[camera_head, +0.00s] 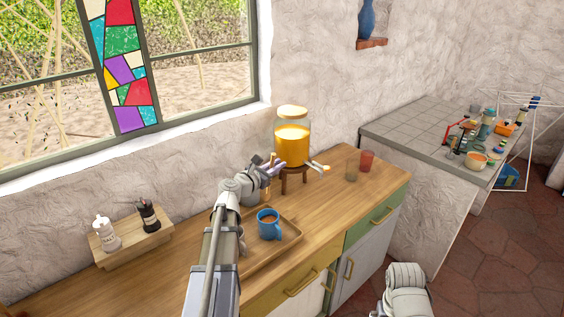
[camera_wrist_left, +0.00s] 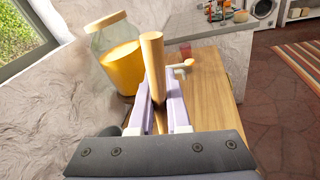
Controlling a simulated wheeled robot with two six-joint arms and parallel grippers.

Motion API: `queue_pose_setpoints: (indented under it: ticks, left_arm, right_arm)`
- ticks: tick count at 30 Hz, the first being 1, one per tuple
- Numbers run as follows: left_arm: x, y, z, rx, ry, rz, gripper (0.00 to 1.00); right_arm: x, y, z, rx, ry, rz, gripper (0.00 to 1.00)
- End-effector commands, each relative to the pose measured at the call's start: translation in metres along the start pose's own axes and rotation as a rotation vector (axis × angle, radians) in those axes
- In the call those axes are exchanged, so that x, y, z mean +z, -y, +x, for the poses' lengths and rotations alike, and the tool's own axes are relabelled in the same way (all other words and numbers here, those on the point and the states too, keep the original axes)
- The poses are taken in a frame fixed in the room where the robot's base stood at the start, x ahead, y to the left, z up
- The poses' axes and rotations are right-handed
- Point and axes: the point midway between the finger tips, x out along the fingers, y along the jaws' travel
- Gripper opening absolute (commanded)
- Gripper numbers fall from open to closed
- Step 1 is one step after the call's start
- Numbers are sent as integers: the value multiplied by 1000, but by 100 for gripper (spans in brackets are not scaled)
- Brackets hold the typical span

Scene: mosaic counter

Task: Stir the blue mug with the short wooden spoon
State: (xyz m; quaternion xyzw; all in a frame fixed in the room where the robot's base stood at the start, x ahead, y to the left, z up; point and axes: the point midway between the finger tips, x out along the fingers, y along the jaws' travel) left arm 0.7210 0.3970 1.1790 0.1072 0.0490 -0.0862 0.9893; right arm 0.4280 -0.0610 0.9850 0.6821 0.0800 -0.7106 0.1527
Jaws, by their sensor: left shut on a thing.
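The blue mug (camera_head: 269,229) stands upright on a wooden tray (camera_head: 290,238) on the counter, with brown liquid inside. My left gripper (camera_head: 272,167) is above and behind the mug, near the jar. In the left wrist view the left gripper (camera_wrist_left: 157,112) is shut on a wooden handle, which I take for the short wooden spoon (camera_wrist_left: 153,62). The handle sticks up between the pale purple fingers; its lower end is hidden. A tan container (camera_head: 263,196) shows partly below the gripper. Whether the spoon is clear of it I cannot tell. My right gripper is out of view.
A glass jar of orange liquid (camera_head: 292,146) stands on a small wooden stand close to the left gripper. Two bottles sit on a wooden riser (camera_head: 135,240) at left. The counter's right part has free room.

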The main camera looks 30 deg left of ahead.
Motion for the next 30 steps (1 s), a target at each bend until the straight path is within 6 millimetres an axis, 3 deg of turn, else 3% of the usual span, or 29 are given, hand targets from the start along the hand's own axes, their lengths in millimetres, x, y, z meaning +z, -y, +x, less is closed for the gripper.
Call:
queue_pose_setpoints:
  ticks: [14, 30]
  left_arm:
    - [-8, 4, -1, 2, -2, -8, 0]
    - [-45, 27, 0, 2, -2, -7, 0]
  right_arm:
    - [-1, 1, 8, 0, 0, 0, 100]
    - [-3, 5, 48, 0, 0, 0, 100]
